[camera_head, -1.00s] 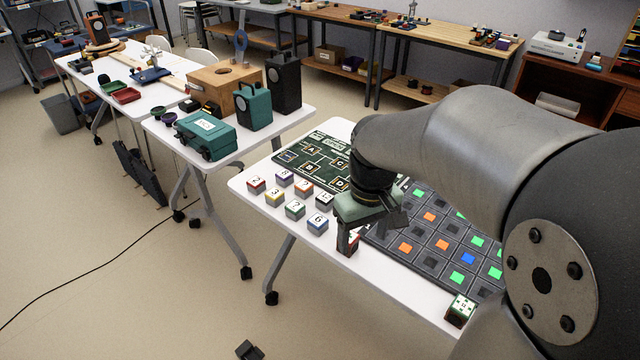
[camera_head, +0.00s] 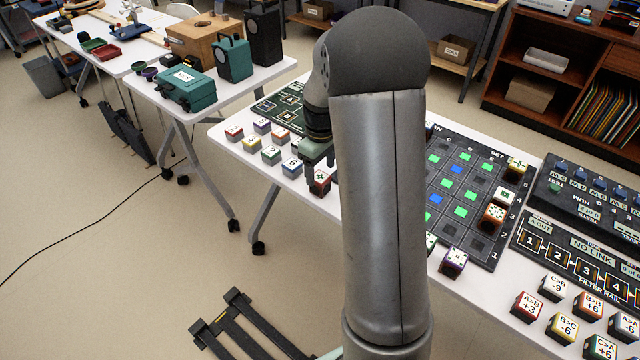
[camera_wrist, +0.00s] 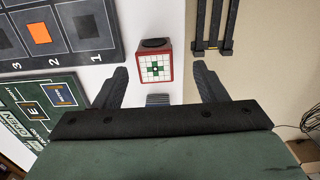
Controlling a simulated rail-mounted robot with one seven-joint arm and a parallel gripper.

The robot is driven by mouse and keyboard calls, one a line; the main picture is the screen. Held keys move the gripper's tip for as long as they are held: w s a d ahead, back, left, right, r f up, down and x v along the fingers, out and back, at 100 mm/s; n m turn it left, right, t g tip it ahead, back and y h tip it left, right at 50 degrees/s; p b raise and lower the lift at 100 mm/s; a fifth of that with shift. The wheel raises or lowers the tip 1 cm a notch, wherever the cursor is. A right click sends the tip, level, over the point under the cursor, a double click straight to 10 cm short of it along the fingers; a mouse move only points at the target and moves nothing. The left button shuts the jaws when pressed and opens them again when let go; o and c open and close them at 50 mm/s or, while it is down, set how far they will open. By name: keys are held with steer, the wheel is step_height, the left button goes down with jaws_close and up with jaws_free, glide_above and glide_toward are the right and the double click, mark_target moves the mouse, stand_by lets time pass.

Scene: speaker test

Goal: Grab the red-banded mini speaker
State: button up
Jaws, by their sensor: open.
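A small red-edged cube (camera_head: 320,181) stands on the white table near its front edge, directly below my gripper (camera_head: 319,160). Nothing is held. A small grey striped thing (camera_wrist: 157,100) shows between the fingers, nearer the palm. In the head view my arm hides part of the table.
Several numbered cubes (camera_head: 271,155) stand left of the gripper. A dark lettered board (camera_head: 268,106) lies behind them. A pad grid (camera_head: 487,168) lies right of my arm. Several lettered cubes (camera_head: 527,307) stand at the right. The table's front edge is close to the speaker.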

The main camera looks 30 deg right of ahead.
mark_target(322, 178)
steer(key=shift+w+d+f, duration=0.1)
steer(key=shift+d+f, duration=0.05)
steer(key=shift+f, duration=1.4)
steer(key=shift+w+d+f, duration=0.1)
steer(key=shift+f, duration=1.45)
steer(key=shift+c, duration=0.3)
steer(key=c, duration=1.1)
